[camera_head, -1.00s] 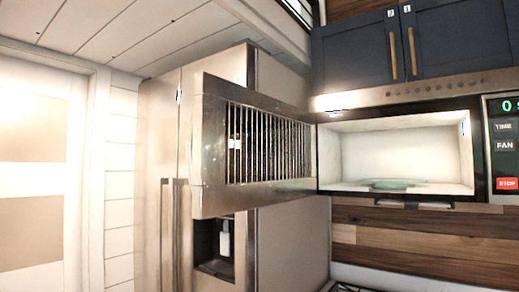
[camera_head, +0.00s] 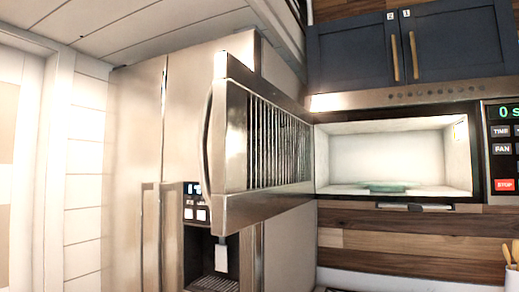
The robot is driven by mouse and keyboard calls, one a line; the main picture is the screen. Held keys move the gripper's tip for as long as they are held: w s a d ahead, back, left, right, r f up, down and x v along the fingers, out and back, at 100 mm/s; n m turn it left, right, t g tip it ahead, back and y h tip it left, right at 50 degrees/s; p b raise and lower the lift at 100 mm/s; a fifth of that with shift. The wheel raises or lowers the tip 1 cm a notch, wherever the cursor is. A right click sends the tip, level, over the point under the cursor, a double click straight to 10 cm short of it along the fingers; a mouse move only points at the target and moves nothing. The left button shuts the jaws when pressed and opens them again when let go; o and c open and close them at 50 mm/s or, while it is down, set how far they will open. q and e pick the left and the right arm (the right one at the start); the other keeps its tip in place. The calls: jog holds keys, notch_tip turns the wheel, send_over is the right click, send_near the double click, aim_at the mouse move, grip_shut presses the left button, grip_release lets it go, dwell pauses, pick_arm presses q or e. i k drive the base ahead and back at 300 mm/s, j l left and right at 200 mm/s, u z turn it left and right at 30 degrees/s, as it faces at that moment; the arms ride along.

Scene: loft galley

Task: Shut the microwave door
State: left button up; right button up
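The microwave (camera_head: 400,96) is mounted under dark blue cabinets at the right. Its door (camera_head: 232,150) is wide open, hinged at the left side of the cavity and swung out toward me, in front of the fridge. The door has a steel frame, a slatted window and a curved handle (camera_head: 207,150) on its free left edge. The lit cavity (camera_head: 390,155) is exposed, with a greenish glass turntable (camera_head: 388,187) inside. The control panel (camera_head: 502,150) is at the right edge. Neither of my grippers is in view.
A steel fridge (camera_head: 135,150) with a dispenser (camera_head: 212,258) stands behind and left of the door. Blue cabinets (camera_head: 440,50) hang above the microwave. A wooden backsplash (camera_head: 400,240) runs below it. A utensil holder (camera_head: 512,280) is at the lower right.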

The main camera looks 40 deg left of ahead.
aim_at(262, 157)
jog(key=k+j, duration=0.1)
jog(key=j, duration=0.35)
jog(key=k+j, duration=0.1)
jog(key=j, duration=0.85)
jog(key=k+j, duration=0.15)
jog(key=j, duration=0.35)
